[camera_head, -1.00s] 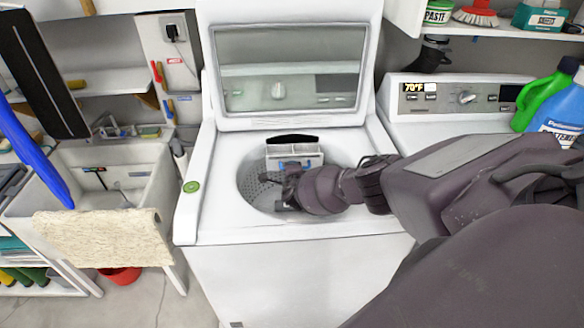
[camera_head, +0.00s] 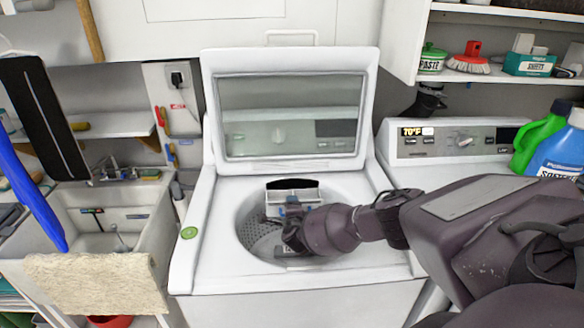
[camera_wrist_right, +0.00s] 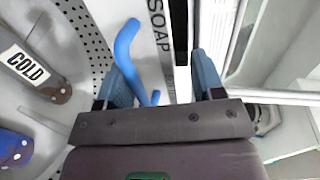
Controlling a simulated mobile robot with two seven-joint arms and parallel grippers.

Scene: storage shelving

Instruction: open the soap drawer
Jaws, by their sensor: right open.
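The soap drawer (camera_head: 276,198) is a pale box with a dark opening at the back of the open washer tub (camera_head: 258,238). In the right wrist view its white face is lettered SOAP (camera_wrist_right: 160,50), with a curved blue handle (camera_wrist_right: 127,45) beside the lettering. My right gripper (camera_head: 288,226) is inside the tub opening, right in front of the drawer. In the right wrist view it is open (camera_wrist_right: 164,80), with the lower part of the handle between its blue fingers. I cannot tell whether a finger touches the handle. My left gripper is not in view.
The raised washer lid (camera_head: 292,166) stands behind the tub. A second machine (camera_head: 455,150) is at right, with green (camera_head: 538,138) and blue (camera_head: 558,158) bottles on it. A sink (camera_head: 150,225) with a towel (camera_head: 92,285) is at left. A COLD label (camera_wrist_right: 27,65) shows in the wrist view.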

